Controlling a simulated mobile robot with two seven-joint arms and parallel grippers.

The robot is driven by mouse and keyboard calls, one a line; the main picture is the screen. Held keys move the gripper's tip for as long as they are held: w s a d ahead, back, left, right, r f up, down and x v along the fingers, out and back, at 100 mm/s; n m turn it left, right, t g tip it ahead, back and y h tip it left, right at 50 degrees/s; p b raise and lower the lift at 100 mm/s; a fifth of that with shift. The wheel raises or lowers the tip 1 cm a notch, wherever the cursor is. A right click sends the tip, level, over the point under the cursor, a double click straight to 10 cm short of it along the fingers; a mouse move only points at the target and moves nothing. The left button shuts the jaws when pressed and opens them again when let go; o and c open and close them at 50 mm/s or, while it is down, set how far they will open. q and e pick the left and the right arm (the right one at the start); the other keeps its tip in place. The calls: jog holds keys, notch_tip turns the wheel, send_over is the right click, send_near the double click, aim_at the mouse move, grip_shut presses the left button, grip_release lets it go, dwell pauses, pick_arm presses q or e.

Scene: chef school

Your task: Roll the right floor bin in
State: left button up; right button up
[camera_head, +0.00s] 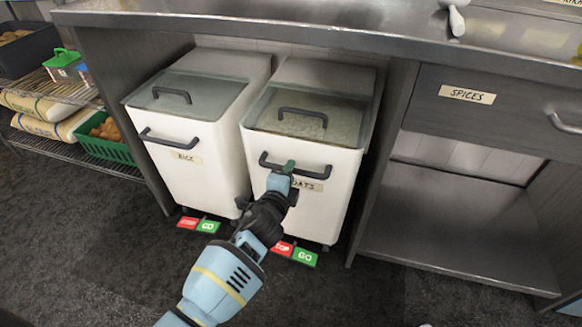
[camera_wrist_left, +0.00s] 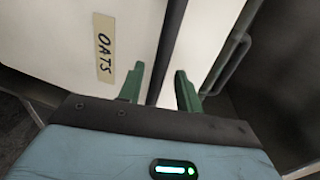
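The right floor bin (camera_head: 299,198) is white, with a clear lid and an OATS label (camera_head: 307,185), under the counter beside the RICE bin (camera_head: 203,163). It has a dark front handle (camera_head: 320,172) and a lid handle (camera_head: 302,115). My left gripper (camera_head: 287,168) is at the front handle. In the left wrist view its two green fingers (camera_wrist_left: 160,88) stand apart, with the dark handle bar (camera_wrist_left: 171,40) between them and visible gaps on both sides. The label (camera_wrist_left: 104,58) shows to the left. My right gripper is not in view.
Red and green STOP/GO pedals (camera_head: 305,257) are at the bin's foot. The RICE bin is close on the left; a grey cabinet panel (camera_head: 381,160) is close on the right. Dark floor (camera_head: 400,290) in front is clear. The counter edge (camera_head: 330,38) overhangs above.

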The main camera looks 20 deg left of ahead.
pick_arm(q)
jog(key=s, duration=0.2)
jog(key=s+r+p, duration=0.1)
jog(key=s, duration=0.2)
jog(key=shift+p, duration=0.3)
jog(key=shift+w, duration=0.1)
